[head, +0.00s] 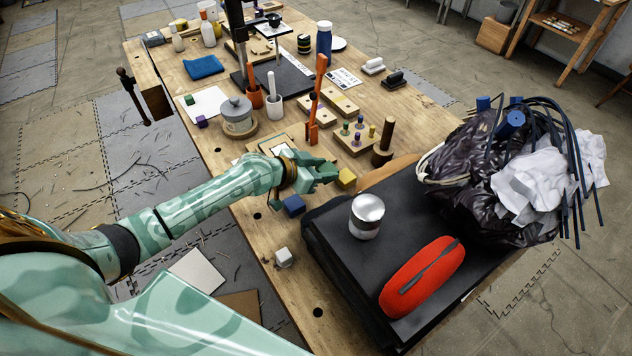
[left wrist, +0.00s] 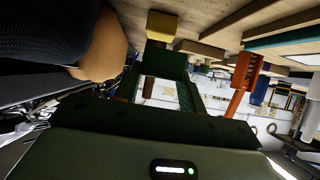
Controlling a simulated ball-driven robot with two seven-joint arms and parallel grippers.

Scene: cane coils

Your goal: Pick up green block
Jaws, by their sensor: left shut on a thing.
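My left gripper (head: 322,172) reaches in from the left over the wooden workbench. It is shut on the green block (left wrist: 166,62), which shows as a dark green shape between the fingers in the left wrist view. In the head view the mint-green gripper makes the block hard to pick out. A yellow block (head: 346,178) lies just beyond the fingertips and shows in the left wrist view (left wrist: 162,25). A blue block (head: 293,205) lies on the bench below the gripper. My right gripper is not in view.
A black case (head: 330,228) at the right bears a metal tin (head: 367,212) and a red-orange pouch (head: 422,277). A white cube (head: 283,257) lies near the bench's front edge. An orange upright tool (head: 316,100) and a dark wooden peg (head: 383,145) stand behind the gripper.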

